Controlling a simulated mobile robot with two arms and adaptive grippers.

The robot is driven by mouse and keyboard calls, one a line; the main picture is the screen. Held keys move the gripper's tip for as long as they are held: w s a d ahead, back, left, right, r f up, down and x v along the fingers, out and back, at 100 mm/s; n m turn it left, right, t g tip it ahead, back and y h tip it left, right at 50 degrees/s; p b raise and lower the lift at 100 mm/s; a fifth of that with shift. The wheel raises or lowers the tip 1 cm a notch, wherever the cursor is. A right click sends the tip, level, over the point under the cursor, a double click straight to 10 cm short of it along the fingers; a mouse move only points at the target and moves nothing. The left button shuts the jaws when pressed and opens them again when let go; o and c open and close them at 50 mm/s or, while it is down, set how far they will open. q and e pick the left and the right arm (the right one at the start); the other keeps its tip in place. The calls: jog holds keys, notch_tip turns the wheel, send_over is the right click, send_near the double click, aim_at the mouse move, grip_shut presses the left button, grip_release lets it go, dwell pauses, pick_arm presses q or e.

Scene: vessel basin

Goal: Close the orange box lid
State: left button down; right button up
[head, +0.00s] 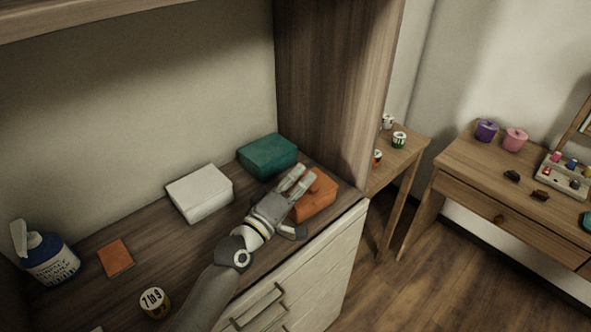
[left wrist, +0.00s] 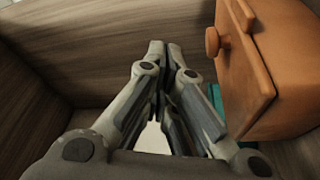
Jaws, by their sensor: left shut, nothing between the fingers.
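The orange box (head: 318,203) stands near the right end of the wooden counter, partly hidden behind my left gripper (head: 299,179). In the left wrist view the orange box (left wrist: 280,80) is large at the right, with a round knob (left wrist: 212,41) on its side facing the fingers. I cannot tell clearly whether its lid is fully down. My left gripper is shut and empty, its fingers together beside the box on its left; contact cannot be told. In the left wrist view the fingertips (left wrist: 164,50) point away toward wood. My right gripper is not in view.
A teal box (head: 267,155) and a white box (head: 200,193) stand behind and left. A flat orange square (head: 115,258), a pump bottle (head: 47,258) and a labelled round container (head: 154,302) are farther left. A tall wooden side panel (head: 330,90) rises behind the orange box.

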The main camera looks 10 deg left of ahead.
pick_arm(q)
jog(key=shift+s+d+f, duration=0.25)
jog(key=shift+f, duration=0.25)
jog(key=shift+s+d+f, duration=0.25)
jog(key=shift+f, duration=0.2)
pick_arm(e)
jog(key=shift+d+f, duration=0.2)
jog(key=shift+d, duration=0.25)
pick_arm(q)
jog(key=shift+f, duration=0.1)
